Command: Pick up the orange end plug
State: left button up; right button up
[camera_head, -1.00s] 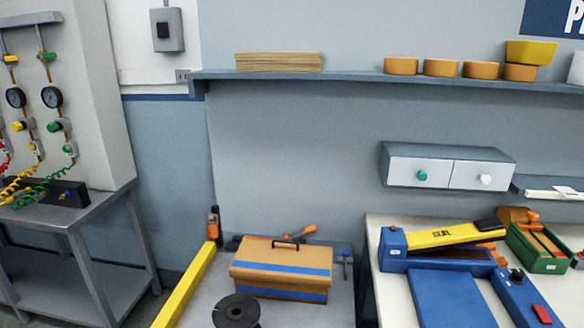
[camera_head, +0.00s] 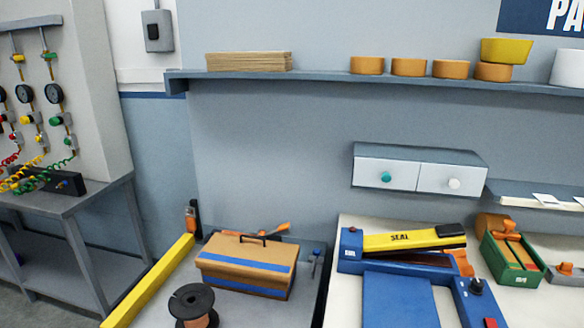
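I cannot make out an orange end plug for certain. An orange-handled item (camera_head: 282,227) shows partly behind the tan toolbox (camera_head: 245,268). Another small orange piece (camera_head: 462,262) sits at the right end of the yellow arm of the blue sealer (camera_head: 400,300). Neither is clear enough to name as the plug. Neither of my grippers is in view.
A black spool (camera_head: 192,304) stands before the toolbox. Orange rolls (camera_head: 409,67) sit on the wall shelf (camera_head: 330,82). A yellow rail (camera_head: 150,282) runs along the left. A gauge bench (camera_head: 70,200) stands at far left.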

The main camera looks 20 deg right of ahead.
aim_at(565, 269)
jog(key=k+l, duration=0.1)
jog(key=l, duration=0.25)
jog(key=k+l, duration=0.1)
jog(key=l, duration=0.25)
jog(key=k+l, duration=0.15)
jog(key=l, duration=0.2)
jog(key=k+l, duration=0.1)
jog(key=l, duration=0.25)
jog(key=k+l, duration=0.1)
jog(key=l, duration=0.25)
